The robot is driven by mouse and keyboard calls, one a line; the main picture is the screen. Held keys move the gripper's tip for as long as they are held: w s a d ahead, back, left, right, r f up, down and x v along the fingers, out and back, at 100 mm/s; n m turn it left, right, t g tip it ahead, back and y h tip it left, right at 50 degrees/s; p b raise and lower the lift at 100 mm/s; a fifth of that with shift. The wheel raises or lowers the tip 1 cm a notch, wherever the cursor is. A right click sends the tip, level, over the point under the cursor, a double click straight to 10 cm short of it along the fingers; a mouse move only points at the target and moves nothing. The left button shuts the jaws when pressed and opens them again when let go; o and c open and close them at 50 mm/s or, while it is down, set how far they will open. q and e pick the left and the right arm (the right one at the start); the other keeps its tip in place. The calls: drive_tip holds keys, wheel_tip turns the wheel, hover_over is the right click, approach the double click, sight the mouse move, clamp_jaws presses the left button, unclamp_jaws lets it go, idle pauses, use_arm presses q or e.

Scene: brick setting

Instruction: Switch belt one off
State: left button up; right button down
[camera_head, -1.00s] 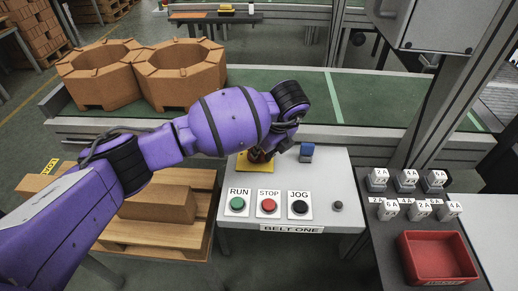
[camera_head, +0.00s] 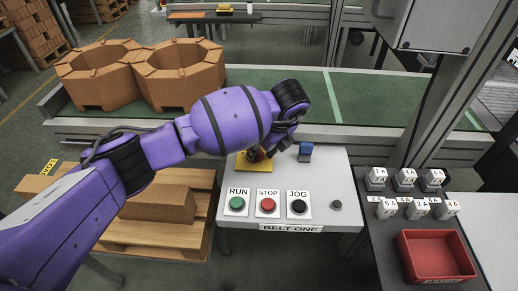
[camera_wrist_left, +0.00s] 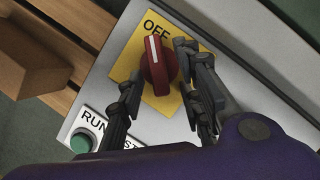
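A red rotary knob (camera_wrist_left: 158,66) with a white mark sits on a yellow plate (camera_wrist_left: 133,52) lettered OFF. In the left wrist view the mark points up toward the OFF lettering. The knob shows only in part in the head view (camera_head: 255,155), behind my left gripper (camera_head: 268,151). In the left wrist view my left gripper (camera_wrist_left: 160,65) has its fingers apart, one on each side of the knob. Whether either finger touches it is hard to tell. The plate is on the grey panel (camera_head: 335,190) labelled BELT ONE. My right gripper is out of view.
The green RUN button (camera_head: 237,203), red STOP button (camera_head: 268,204) and black JOG button (camera_head: 299,206) line the panel's front. The belt (camera_head: 380,97) with brown octagonal boxes (camera_head: 180,75) runs behind. A red tray (camera_head: 436,257) lies right.

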use_arm(q)
drive_tip(key=v, duration=1.2)
drive_tip(key=shift+a, duration=0.1)
